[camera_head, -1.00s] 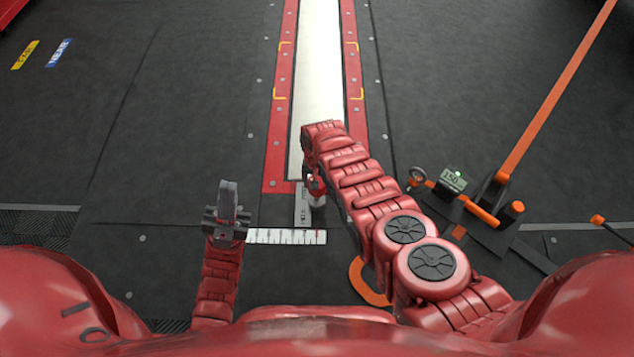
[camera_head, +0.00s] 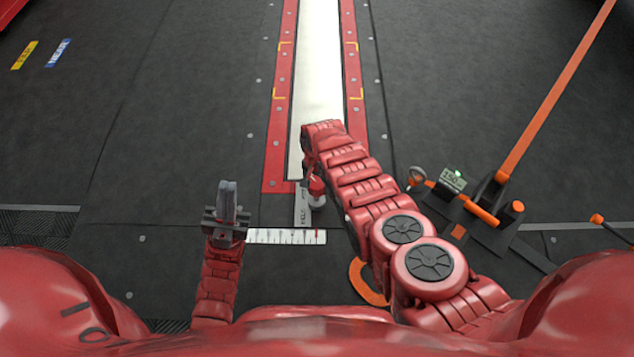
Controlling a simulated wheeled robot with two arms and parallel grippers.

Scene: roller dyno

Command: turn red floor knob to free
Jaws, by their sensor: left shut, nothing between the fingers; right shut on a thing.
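The red floor knob (camera_head: 317,188) stands at the near end of the white strip, just right of a small grey plate (camera_head: 302,206) whose lettering is too small to read surely. My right arm reaches in from the lower right, and its gripper (camera_head: 313,176) is at the knob, shut on it. The fingertips are mostly hidden by the wrist. I cannot tell which mark the knob points to. My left gripper (camera_head: 227,198) is shut and empty, to the left of the plate and apart from it.
A white scale strip (camera_head: 287,237) lies below the plate. A red-edged white strip (camera_head: 320,60) runs away from me. At right stand an orange lever (camera_head: 555,95) and a small green-lit display (camera_head: 453,180). An orange ring (camera_head: 366,284) lies near my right arm.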

